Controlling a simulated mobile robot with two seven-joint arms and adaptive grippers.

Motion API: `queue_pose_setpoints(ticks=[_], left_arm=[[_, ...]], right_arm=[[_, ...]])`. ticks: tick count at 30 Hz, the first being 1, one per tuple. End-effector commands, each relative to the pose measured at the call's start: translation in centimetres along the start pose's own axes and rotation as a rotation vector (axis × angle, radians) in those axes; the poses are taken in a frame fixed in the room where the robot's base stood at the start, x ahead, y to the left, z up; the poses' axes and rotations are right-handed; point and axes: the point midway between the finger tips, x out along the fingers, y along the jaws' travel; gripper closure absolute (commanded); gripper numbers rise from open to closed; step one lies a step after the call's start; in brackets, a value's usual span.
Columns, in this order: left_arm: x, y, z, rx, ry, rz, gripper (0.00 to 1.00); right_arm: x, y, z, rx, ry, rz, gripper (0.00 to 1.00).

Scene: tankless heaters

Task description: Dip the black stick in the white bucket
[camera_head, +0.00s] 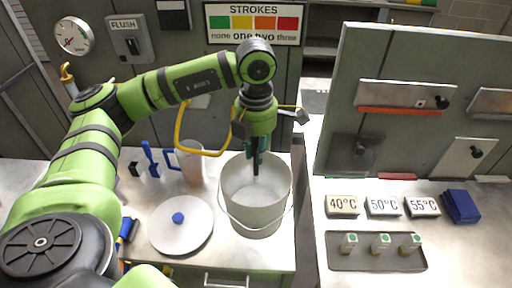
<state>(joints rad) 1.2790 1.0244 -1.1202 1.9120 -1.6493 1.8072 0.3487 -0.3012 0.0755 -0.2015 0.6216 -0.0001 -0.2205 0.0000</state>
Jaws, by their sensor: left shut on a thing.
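The white bucket (257,214) stands open on the left counter, with its thin wire handle hanging at the front. My left gripper (256,150) points down over the back part of the bucket's mouth and is shut on the black stick (256,167). The stick is upright and its lower end shows against the bucket's inside wall. Whether its tip touches the contents cannot be told. My right gripper is not in view.
A white lid (182,228) with a blue knob lies left of the bucket. A clear pitcher (191,163) stands behind it. Temperature cards (383,206) and a grey tray (377,262) are on the right counter, below an upright panel (400,75). A gap separates the counters.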

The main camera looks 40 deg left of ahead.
Motion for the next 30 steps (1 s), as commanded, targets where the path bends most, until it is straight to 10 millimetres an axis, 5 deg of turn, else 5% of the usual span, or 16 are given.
queue_pose_setpoints(ticks=[16,30], left_arm=[[5.9,0.0,0.0,0.001,-0.001,0.0,1.0],[6.6,0.0,0.0,0.001,-0.001,0.0,1.0]], right_arm=[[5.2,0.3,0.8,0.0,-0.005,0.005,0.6],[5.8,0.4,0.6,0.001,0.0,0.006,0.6]])
